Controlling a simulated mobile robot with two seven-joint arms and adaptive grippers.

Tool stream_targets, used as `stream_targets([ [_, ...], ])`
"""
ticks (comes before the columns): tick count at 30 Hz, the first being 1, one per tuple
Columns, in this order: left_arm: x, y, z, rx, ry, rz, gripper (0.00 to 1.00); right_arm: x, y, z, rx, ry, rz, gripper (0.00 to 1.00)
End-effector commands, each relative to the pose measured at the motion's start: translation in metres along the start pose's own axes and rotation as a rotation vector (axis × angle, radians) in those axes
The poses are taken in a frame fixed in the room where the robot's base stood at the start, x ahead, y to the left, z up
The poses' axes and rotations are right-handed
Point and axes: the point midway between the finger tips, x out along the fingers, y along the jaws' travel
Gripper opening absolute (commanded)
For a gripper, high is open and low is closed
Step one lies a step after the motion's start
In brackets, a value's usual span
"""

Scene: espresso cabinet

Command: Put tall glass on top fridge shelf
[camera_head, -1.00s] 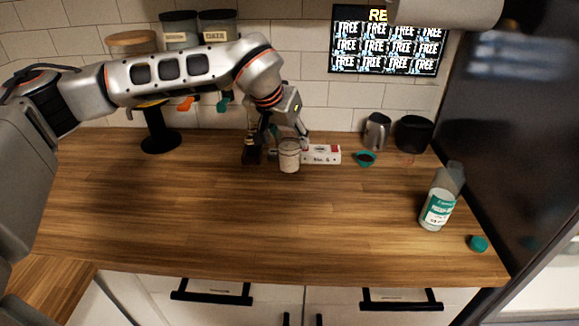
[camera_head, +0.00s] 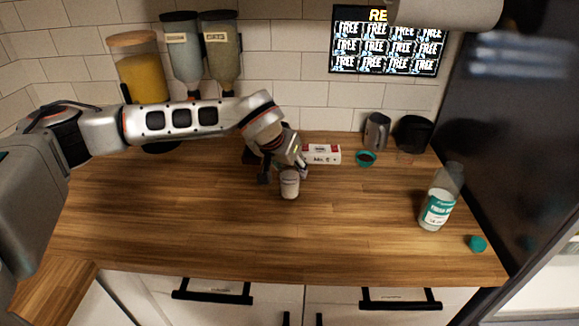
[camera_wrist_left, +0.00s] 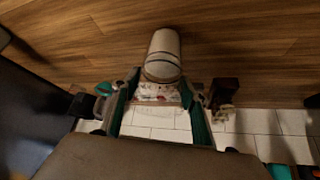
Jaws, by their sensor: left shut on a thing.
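The tall glass (camera_head: 289,184) is a pale, whitish cylinder just over the wooden counter, left of the middle in the head view. My left gripper (camera_head: 284,167) is shut on it from the back. In the left wrist view the glass (camera_wrist_left: 163,52) shows beyond the fingertips of the gripper (camera_wrist_left: 160,88), which have green pads. Whether its base touches the counter I cannot tell. A tall dark panel (camera_head: 510,130) stands at the right, perhaps the fridge; no top shelf can be made out. My right gripper is not in view.
A bottle with a green label (camera_head: 437,208) and a teal cap (camera_head: 478,243) are at the counter's right. A small white box (camera_head: 322,154), a teal cup (camera_head: 365,158), a metal jug (camera_head: 376,131) and a black container (camera_head: 412,134) stand at the back. The counter's front is clear.

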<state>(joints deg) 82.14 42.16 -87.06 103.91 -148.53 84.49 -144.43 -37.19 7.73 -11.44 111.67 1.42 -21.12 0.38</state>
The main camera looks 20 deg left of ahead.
Motion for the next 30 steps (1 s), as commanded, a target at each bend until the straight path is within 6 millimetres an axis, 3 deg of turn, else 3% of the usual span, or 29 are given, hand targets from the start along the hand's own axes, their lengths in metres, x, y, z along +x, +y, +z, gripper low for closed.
stream_targets([
  [4,0.003,0.0,0.002,0.0,0.001,0.0,0.11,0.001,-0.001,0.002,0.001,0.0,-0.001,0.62],
  [5,0.003,0.0,0.002,0.0,-0.001,0.0,0.52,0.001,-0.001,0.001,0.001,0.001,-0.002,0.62],
  [6,0.003,0.0,0.002,0.0,-0.001,0.0,0.61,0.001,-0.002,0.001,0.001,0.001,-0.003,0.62],
  [20,-0.005,0.0,-0.001,0.0,0.002,0.0,0.61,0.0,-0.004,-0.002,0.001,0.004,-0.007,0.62],
  [30,-0.069,0.0,-0.002,0.001,0.006,-0.001,0.61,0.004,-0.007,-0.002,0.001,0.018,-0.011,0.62],
])
